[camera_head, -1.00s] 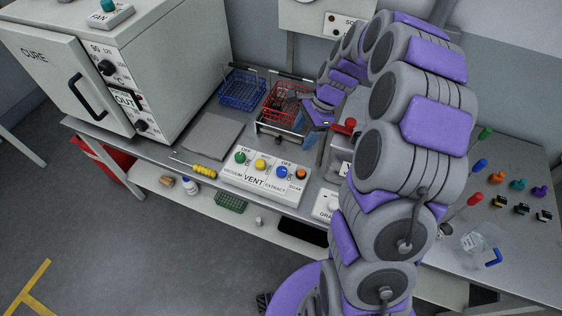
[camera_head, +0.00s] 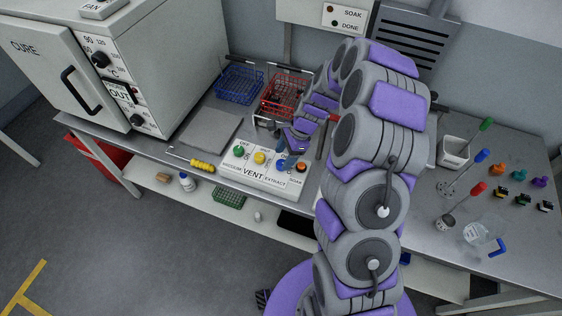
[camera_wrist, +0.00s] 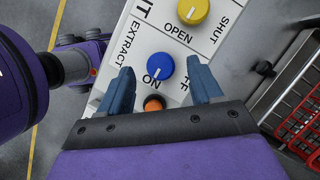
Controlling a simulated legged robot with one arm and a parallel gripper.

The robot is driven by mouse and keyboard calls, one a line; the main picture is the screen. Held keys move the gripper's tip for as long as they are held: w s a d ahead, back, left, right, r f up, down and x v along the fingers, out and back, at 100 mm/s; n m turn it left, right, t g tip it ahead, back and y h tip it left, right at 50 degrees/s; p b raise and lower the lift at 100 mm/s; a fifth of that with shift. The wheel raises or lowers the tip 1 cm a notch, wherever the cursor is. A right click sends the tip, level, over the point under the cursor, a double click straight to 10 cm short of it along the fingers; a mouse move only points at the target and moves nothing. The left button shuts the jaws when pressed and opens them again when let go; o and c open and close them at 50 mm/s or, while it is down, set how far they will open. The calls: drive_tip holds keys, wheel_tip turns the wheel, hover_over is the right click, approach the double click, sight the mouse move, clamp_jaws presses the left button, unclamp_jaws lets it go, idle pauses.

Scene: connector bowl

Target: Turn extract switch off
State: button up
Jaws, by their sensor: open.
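The extract switch is a blue knob (camera_wrist: 160,67) on the white control panel (camera_wrist: 142,40), with "EXTRACT" and "ON" printed beside it and a partly covered label to its right. Its white pointer line is visible on the knob. My gripper (camera_wrist: 164,84) is open, its two blue fingers to the left and right of the blue knob in the wrist view. I cannot tell whether they touch it. In the head view my gripper (camera_head: 292,150) is over the panel's right part, near the blue knob (camera_head: 281,165).
An orange button (camera_wrist: 154,104) is close below the blue knob, and a yellow knob (camera_wrist: 193,10) marked "OPEN" and "SHUT" is above it. A green knob (camera_head: 238,151) is at the panel's left. A red wire basket (camera_head: 284,93) stands behind the panel.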

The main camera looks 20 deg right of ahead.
sight(281, 163)
drive_tip(key=shift+x, duration=0.8)
drive_tip(key=shift+d+f, duration=0.15)
drive_tip(key=shift+f, duration=0.6)
drive_tip(key=shift+a, duration=0.2)
drive_tip(key=shift+c, duration=0.5)
drive_tip(key=shift+a, duration=0.1)
drive_tip(key=c, duration=1)
drive_tip(key=shift+o, duration=0.2)
